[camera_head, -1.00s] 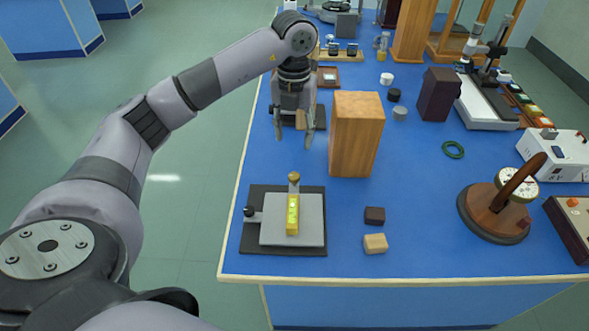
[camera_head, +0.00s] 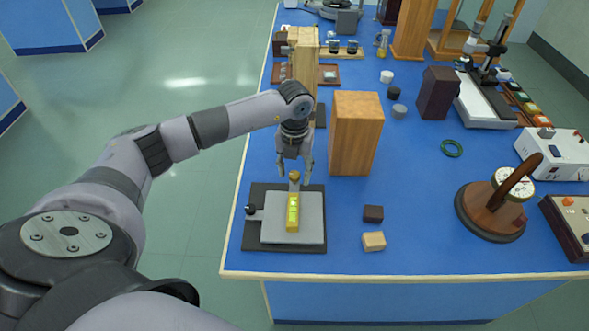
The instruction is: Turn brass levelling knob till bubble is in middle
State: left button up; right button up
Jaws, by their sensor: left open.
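The levelling plate (camera_head: 270,236) is a grey plate on a dark base near the front left of the blue bench. A yellow spirit level (camera_head: 293,214) lies on it; its bubble is too small to place. The brass knob (camera_head: 294,177) stands upright on a post at the plate's back edge. A small black knob (camera_head: 250,210) is at the plate's left side. My left gripper (camera_head: 294,180) points down with its fingers apart, just above and behind the brass knob. I cannot tell whether the fingers touch it. My right gripper is not in view.
A tall wooden block (camera_head: 355,135) stands close to the right of my left gripper. A dark small block (camera_head: 373,214) and a light one (camera_head: 374,241) lie right of the plate. A round wooden instrument (camera_head: 490,211) stands farther right. The bench front is clear.

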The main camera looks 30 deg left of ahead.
pick_arm(q)
jog(key=shift+c, duration=0.2)
grip_shut()
dwell(0.3)
jog(key=shift+n, duration=0.4)
jog(key=n, duration=0.8)
jog(key=shift+n, duration=0.3)
jog(key=n+p, duration=0.1)
jog(key=n, duration=0.3)
jog(key=shift+r, duration=0.1)
jog(key=shift+n+p, duration=0.85)
jog(key=shift+n, duration=1.65)
